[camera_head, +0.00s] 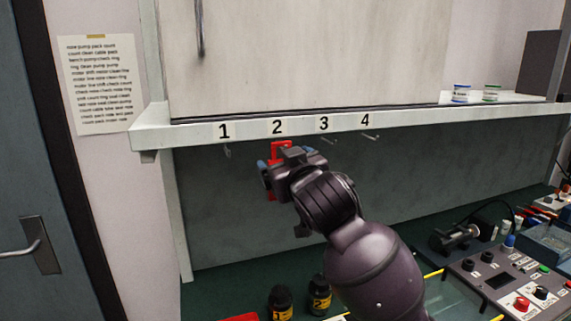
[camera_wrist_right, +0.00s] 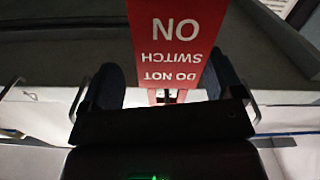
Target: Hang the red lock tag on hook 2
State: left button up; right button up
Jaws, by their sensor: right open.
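The red lock tag (camera_head: 281,148) is upright below the label 2 (camera_head: 277,127) on the shelf edge, partly covered by my right gripper (camera_head: 286,166). In the right wrist view the tag (camera_wrist_right: 175,30) shows white letters, upside down, reading "DO NOT SWITCH ON". My right gripper is open, with one dark blue finger on each side of the tag; I cannot tell whether they touch it. Hook 2 is hidden behind the gripper and tag, so the tag's seating on it cannot be seen clearly. My left gripper is out of view.
Hook 1 (camera_head: 227,151) and hook 4 (camera_head: 371,137) hang bare under the pale shelf edge (camera_head: 400,125). Two black bottles (camera_head: 281,302) stand on the green bench below. A control panel (camera_head: 500,282) lies at the lower right.

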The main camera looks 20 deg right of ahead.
pick_arm(q)
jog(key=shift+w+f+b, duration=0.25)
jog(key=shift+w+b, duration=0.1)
jog(key=shift+b, duration=0.45)
pick_arm(e)
jog(key=s, duration=1)
jog(key=shift+s+d, duration=0.15)
jog(key=shift+s, duration=0.25)
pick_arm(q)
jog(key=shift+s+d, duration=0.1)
pick_arm(e)
jog(key=shift+s, duration=0.1)
